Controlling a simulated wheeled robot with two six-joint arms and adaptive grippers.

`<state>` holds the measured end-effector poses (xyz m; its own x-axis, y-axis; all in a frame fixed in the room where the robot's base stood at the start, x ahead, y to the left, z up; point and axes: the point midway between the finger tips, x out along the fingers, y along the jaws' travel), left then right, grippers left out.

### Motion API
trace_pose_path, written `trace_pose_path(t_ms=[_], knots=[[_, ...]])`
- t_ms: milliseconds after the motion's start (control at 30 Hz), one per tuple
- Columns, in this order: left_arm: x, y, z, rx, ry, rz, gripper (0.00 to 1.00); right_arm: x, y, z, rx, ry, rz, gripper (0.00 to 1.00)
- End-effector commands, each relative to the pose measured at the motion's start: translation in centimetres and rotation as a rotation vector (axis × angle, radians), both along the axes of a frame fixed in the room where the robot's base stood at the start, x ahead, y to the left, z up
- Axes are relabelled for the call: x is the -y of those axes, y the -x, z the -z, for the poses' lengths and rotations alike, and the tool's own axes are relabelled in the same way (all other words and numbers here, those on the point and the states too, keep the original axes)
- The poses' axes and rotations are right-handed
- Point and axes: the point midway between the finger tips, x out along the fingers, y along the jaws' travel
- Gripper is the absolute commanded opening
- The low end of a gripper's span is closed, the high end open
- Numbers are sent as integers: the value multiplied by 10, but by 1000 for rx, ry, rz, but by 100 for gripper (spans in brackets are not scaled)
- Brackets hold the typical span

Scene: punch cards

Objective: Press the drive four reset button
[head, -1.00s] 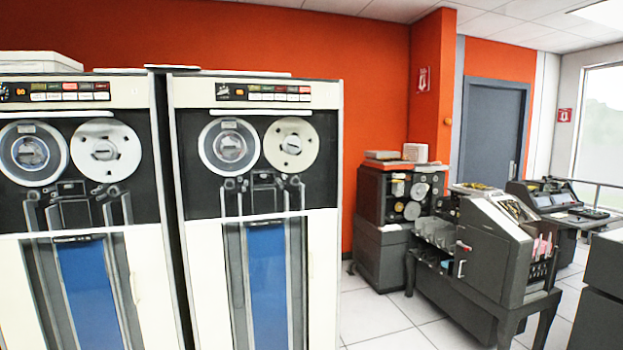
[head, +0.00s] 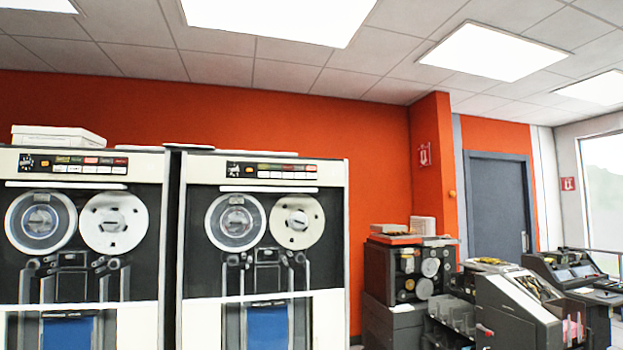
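Two white-and-black tape drives stand side by side, a left drive (head: 14,255) and a right drive (head: 336,240). Each has two reels and a blue panel low down. The left drive's button strip (head: 91,165) runs along its top, with a dark dial at its left end and small coloured and white buttons. The right drive's button strip (head: 272,171) is alike. Labels and drive numbers are too small to read, so I cannot tell which is drive four or which button is reset. Neither of my grippers is in view.
A white box (head: 58,136) lies on top of the left drive. A dark card machine (head: 510,310) and a smaller dark cabinet (head: 378,275) stand at the right. A grey door (head: 497,205) is behind them. The floor is hardly visible.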

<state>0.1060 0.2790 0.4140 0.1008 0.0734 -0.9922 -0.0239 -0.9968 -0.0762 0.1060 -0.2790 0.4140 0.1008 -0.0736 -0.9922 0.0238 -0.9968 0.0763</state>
Motion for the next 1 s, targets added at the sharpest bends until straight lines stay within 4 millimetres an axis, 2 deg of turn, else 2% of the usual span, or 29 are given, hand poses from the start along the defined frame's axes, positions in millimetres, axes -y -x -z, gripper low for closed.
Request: trace_pose_path(t_ms=[33,200,1000], knots=[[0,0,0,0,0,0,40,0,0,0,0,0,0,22],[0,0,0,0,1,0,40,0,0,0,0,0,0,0],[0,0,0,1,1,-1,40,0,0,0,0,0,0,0]])
